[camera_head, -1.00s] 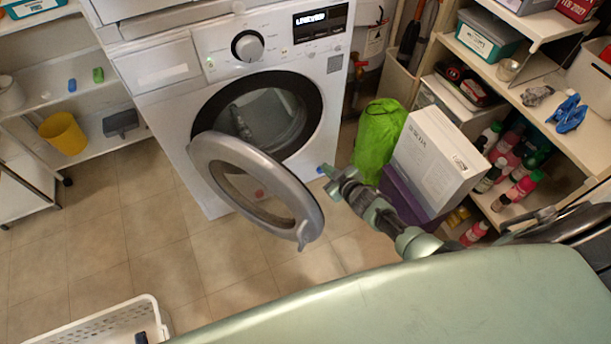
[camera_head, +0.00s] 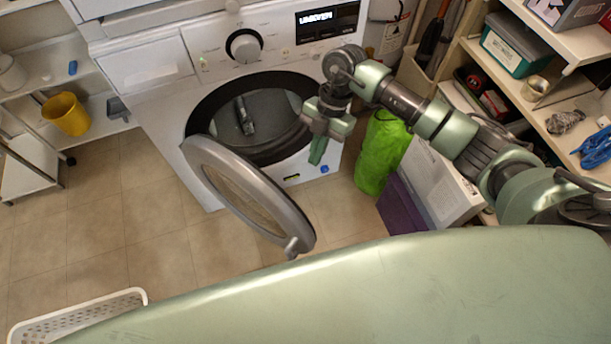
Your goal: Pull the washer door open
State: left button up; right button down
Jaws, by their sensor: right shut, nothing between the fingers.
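The white washer (camera_head: 160,110) stands at the back, facing me. Its round door (camera_head: 250,193) is swung out from the front on its left side, so the dark drum opening (camera_head: 265,105) shows. The door's free edge, with a small latch piece (camera_head: 292,245), points toward me. My right gripper (camera_head: 318,155) is shut and empty, pointing down in front of the right rim of the opening. It is apart from the door, to the right of its free edge. It hides part of the opening's right rim. My left gripper is out of view.
A green bag (camera_head: 380,150), a white box (camera_head: 437,180) and a purple box (camera_head: 400,205) stand right of the washer. Shelves (camera_head: 560,110) line the right side. A white basket (camera_head: 80,318) lies at lower left. The tiled floor (camera_head: 130,215) left of the door is clear.

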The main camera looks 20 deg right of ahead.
jog(key=s+a+f+p, duration=0.1)
jog(key=s+a+f, duration=0.3)
jog(key=f, duration=0.5)
jog(key=shift+s+a+p, duration=0.4)
jog(key=shift+a, duration=0.8)
